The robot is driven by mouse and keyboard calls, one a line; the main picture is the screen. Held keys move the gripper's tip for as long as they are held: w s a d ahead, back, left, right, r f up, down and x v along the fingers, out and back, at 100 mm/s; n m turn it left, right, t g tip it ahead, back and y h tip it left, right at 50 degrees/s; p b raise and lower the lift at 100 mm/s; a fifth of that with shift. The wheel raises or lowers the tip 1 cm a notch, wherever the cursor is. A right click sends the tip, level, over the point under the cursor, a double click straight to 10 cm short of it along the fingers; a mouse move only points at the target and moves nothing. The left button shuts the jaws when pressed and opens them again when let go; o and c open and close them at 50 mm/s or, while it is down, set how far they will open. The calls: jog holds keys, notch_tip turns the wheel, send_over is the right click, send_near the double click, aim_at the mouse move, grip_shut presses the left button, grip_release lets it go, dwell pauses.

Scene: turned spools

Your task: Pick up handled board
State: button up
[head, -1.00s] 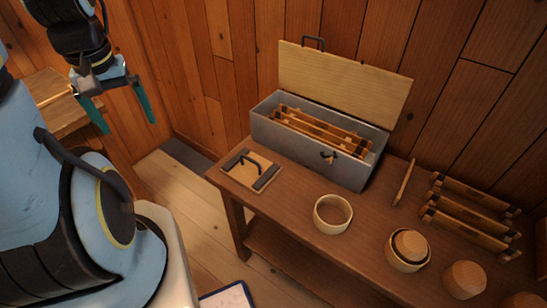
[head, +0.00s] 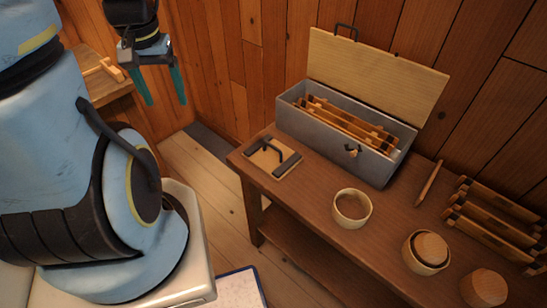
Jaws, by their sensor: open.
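The handled board (head: 263,161) is a small light wooden board with dark end strips and a dark handle on top. It lies flat at the left end of the brown table, in front of the grey box. My gripper (head: 166,101) is at the upper left, its two green fingers pointing down and spread apart with nothing between them. It is well to the left of the board and higher, clear of the table.
An open grey box (head: 340,152) with a raised lid (head: 375,85) holds wooden frames behind the board. A wooden ring (head: 352,209), a cup with a round piece (head: 426,252) and more frames (head: 495,215) stand rightward. A second wooden surface (head: 98,88) is at left.

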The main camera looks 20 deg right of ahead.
jog(key=w+d+f+m+b, duration=0.1)
jog(key=d+f+m+b, duration=0.1)
jog(key=d+f+m, duration=0.1)
jog(key=w+d+f+m+y+b, duration=0.1)
jog(key=d+f+m+b, duration=0.1)
jog(key=d+m, duration=0.3)
jog(key=w+d+f+m+b, duration=0.1)
jog(key=d+f+m+b, duration=0.1)
jog(key=d+f+m, duration=0.2)
jog(key=shift+d+f+m+g+y, duration=0.35)
jog(key=shift+d+m, duration=0.2)
jog(key=shift+m, duration=0.35)
jog(key=c, duration=0.4)
jog(key=shift+o, duration=0.2)
jog(key=m+t+y+b, duration=0.2)
jog(key=m+b, duration=0.3)
jog(key=m, duration=0.9)
send_near(272, 145)
jog(key=x, duration=0.5)
jog(key=shift+s+a+f+p, duration=0.1)
jog(key=shift+a+f+p, duration=0.1)
jog(key=shift+p, duration=0.1)
jog(key=shift+d+p+x, duration=0.15)
jog(key=shift+p+x, duration=0.15)
jog(key=shift+x, duration=1)
jog(key=shift+d+p+x, duration=0.15)
jog(key=shift+p+x, duration=0.1)
jog(key=shift+x, duration=1.05)
